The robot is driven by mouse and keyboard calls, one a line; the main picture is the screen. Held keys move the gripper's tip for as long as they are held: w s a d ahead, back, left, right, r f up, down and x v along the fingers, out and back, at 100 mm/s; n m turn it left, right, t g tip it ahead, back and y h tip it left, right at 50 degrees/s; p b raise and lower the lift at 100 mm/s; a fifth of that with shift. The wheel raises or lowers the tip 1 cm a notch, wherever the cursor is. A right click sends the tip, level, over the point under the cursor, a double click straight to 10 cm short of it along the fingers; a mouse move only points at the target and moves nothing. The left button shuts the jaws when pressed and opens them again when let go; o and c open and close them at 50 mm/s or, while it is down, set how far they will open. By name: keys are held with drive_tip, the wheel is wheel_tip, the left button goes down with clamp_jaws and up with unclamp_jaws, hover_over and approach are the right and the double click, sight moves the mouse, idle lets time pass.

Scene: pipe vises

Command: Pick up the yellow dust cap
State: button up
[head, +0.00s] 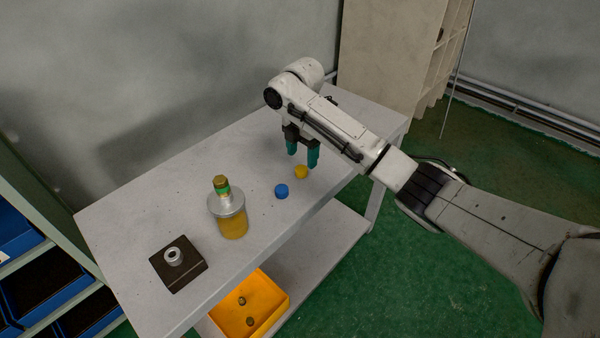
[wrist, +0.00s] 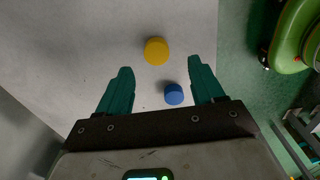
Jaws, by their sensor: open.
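The yellow dust cap (head: 301,171) is a small round cap lying on the grey table. It also shows in the wrist view (wrist: 156,51), just beyond the fingertips and near the middle between them. My gripper (head: 302,164) has teal fingers pointing down over the table, close to the yellow cap. In the wrist view my gripper (wrist: 158,63) is open, with its fingers wide apart and nothing held. A blue cap (head: 281,191) lies near the yellow one; in the wrist view the blue cap (wrist: 173,94) shows between the fingers, nearer the right one.
A yellow cylinder with a metal collar (head: 229,207) and a dark block with a metal ring (head: 178,264) stand left on the table (head: 130,215). A yellow tray (head: 275,291) with small parts sits on the lower shelf. The table's right edge is close to the caps.

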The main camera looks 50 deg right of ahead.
sight(301, 169)
drive_tip(key=shift+w+d+f, duration=0.1)
drive_tip(key=shift+f, duration=1.35)
drive_tip(key=shift+w+f, duration=0.1)
drive_tip(key=shift+f, duration=1.3)
drive_tip(key=shift+c, duration=0.5)
drive_tip(key=c, duration=1)
